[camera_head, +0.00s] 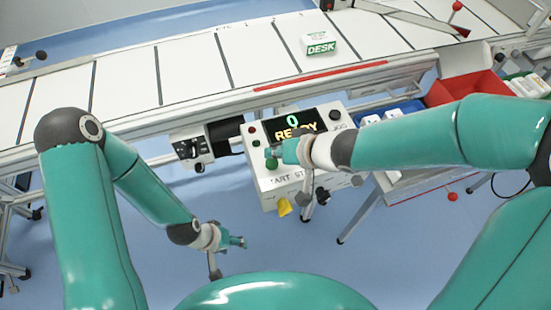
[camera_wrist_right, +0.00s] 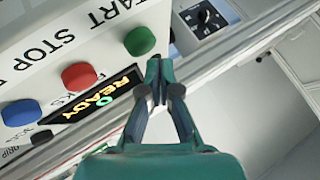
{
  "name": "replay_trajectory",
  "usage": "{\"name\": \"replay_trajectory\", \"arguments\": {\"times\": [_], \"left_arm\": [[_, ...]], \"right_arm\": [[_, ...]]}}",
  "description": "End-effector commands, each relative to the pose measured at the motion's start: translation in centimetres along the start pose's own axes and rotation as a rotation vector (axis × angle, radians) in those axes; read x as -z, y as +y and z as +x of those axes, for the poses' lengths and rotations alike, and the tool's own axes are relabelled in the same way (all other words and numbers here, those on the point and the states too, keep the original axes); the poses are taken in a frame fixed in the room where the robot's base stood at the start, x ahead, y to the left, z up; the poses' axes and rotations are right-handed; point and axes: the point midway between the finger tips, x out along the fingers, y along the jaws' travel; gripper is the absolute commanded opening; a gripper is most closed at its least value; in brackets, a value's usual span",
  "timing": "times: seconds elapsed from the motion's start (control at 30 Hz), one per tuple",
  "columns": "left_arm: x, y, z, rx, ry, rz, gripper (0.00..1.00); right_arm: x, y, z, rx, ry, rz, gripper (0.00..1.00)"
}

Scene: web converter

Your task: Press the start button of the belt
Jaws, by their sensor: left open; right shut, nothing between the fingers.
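The control box (camera_head: 262,180) hangs at the front of the belt (camera_head: 190,72), its display (camera_head: 283,130) reading "0 READY". In the right wrist view its green button (camera_wrist_right: 140,41) is by the word START, with a red button (camera_wrist_right: 79,76) by STOP and a blue button (camera_wrist_right: 20,113). My right gripper (camera_wrist_right: 155,66) is shut and empty, its tips right beside the green button; I cannot tell whether they touch. In the head view this gripper (camera_head: 274,154) covers part of the panel. My left gripper (camera_head: 241,242) is open and empty, low over the floor.
A white and green box labelled DESK (camera_head: 319,44) lies on the belt. A red bin (camera_head: 468,88) stands right of the control box. A unit with a black knob (camera_head: 189,149) is mounted left of it. The blue floor in front is clear around my left gripper.

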Motion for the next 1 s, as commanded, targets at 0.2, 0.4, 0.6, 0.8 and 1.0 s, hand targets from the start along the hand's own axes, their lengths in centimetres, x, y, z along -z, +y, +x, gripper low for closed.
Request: {"name": "replay_trajectory", "arguments": {"times": [0.2,0.4,0.6,0.8,1.0], "left_arm": [[0.00,0.00,0.00,0.000,0.000,0.000,0.57],[0.00,0.00,0.01,0.000,0.000,0.000,0.57],[0.00,-0.15,0.42,0.000,0.000,0.000,0.57],[0.00,-0.21,0.59,0.000,0.000,0.000,0.57],[0.00,-0.20,0.56,0.000,0.000,0.000,0.57]], "right_arm": [[0.00,0.02,-0.02,0.000,0.000,0.000,0.00],[0.00,0.04,-0.03,0.000,0.001,0.001,0.00],[-0.39,0.27,0.25,-0.001,0.000,0.001,0.00],[-0.63,0.36,0.34,-0.001,0.001,0.001,0.00],[-0.61,0.35,0.31,-0.001,0.001,0.001,0.00]]}}
